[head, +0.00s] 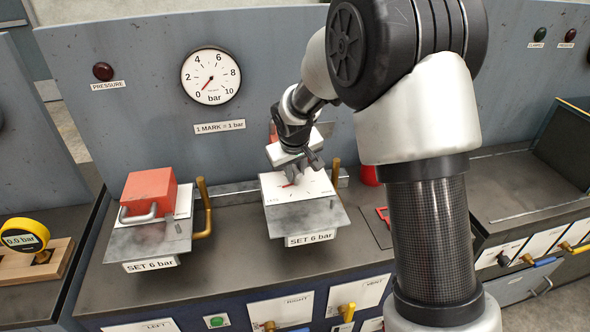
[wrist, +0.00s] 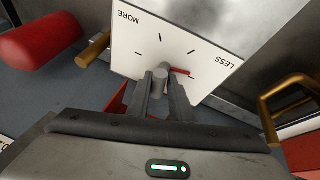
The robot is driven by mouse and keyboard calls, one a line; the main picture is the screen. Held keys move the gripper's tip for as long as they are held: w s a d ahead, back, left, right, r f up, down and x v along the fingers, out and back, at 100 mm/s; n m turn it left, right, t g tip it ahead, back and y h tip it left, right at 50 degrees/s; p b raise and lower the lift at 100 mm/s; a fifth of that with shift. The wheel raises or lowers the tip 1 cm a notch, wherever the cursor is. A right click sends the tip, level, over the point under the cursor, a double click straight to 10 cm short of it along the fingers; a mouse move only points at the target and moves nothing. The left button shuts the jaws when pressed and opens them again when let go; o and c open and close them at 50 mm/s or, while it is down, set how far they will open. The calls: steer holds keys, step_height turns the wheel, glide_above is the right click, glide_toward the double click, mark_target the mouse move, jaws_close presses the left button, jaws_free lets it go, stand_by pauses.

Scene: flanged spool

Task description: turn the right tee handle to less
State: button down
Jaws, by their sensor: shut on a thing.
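The right dial plate is white (head: 312,186), above a grey plate labelled SET 6 bar. In the wrist view the dial plate (wrist: 207,55) reads MORE at left and LESS at right, with black tick marks. The right tee handle (wrist: 160,74) is a grey piece at the dial's middle, and a red pointer (wrist: 180,71) beside it points toward the LESS side. My gripper (head: 289,176) is over this dial; in the wrist view its two fingers (wrist: 161,92) are shut on the handle. The fingers hide much of the handle.
A round gauge (head: 211,75) on the back panel has its needle near 0. At left, a red block (head: 150,193) sits over another SET 6 bar plate. Brass-coloured bars (head: 203,208) stand beside the plates. A yellow gauge (head: 24,238) reads 0.0 bar.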

steer(key=n+p, duration=0.1)
steer(key=n+y+p, duration=0.1)
steer(key=n+p, duration=0.1)
steer(key=n+y+p, duration=0.1)
steer(key=n, duration=0.1)
steer(key=shift+d+r+p, duration=0.15)
steer(key=shift+r+p, duration=0.1)
steer(key=shift+p, duration=0.05)
steer(key=shift+f+n+g+y+p, duration=0.1)
steer(key=shift+n+g+y+p, duration=0.3)
steer(key=shift+n+p, duration=0.65)
steer(key=shift+f+n+g+y+p, duration=0.1)
steer(key=shift+n+g+y+p, duration=0.2)
steer(key=shift+n+y+p, duration=0.65)
steer(key=shift+s+n+h, duration=0.1)
steer(key=shift+n+h, duration=0.35)
steer(key=shift+n, duration=0.05)
steer(key=c, duration=1.6)
jaws_free()
steer(key=v, duration=1.7)
steer(key=shift+r, duration=0.2)
